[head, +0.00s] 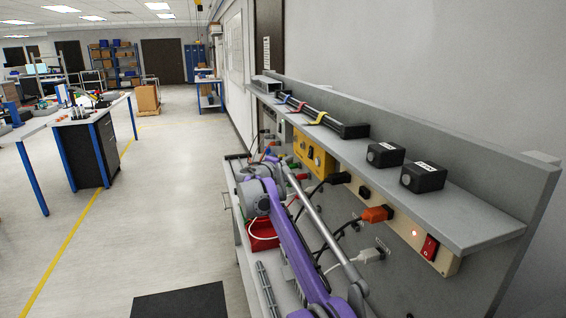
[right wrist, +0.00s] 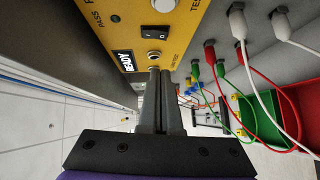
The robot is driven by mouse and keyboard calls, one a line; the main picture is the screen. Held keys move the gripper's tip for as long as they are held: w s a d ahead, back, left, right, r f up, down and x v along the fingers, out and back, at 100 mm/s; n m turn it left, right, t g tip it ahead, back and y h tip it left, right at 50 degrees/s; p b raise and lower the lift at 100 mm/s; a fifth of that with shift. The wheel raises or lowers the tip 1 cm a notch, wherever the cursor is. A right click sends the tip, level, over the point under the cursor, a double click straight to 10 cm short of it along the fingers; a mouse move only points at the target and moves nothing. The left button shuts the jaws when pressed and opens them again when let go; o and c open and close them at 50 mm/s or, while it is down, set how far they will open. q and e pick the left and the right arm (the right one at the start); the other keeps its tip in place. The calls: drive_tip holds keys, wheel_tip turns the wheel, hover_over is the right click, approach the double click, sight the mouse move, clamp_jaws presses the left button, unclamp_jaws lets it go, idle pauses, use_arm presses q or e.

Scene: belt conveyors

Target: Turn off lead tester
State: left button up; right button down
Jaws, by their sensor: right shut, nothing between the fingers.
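The lead tester (right wrist: 178,22) is a yellow box that fills the top of the right wrist view. It carries a black rocker switch (right wrist: 155,31), a READY display (right wrist: 125,61) and a round metal fitting (right wrist: 154,56). My left gripper is not in view.
Red, green and white leads (right wrist: 238,75) and a red bin (right wrist: 298,110) lie right of the fingers. The grey shelf (head: 465,225) overhangs the bench. A power strip with a lit red switch (head: 429,247) runs beneath it.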

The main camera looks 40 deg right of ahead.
sight(309, 155)
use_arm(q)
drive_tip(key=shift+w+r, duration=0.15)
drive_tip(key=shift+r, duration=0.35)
use_arm(e)
drive_tip(key=d, duration=0.7)
drive_tip(key=shift+w+f, duration=0.15)
drive_tip(key=shift+f, duration=0.25)
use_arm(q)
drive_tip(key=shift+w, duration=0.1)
use_arm(e)
drive_tip(key=shift+w, duration=0.1)
drive_tip(key=shift+d+h, duration=0.2)
drive_tip(key=shift+h, duration=0.1)
drive_tip(key=shift+f, duration=0.1)
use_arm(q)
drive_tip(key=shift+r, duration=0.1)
use_arm(e)
drive_tip(key=shift+a, duration=0.1)
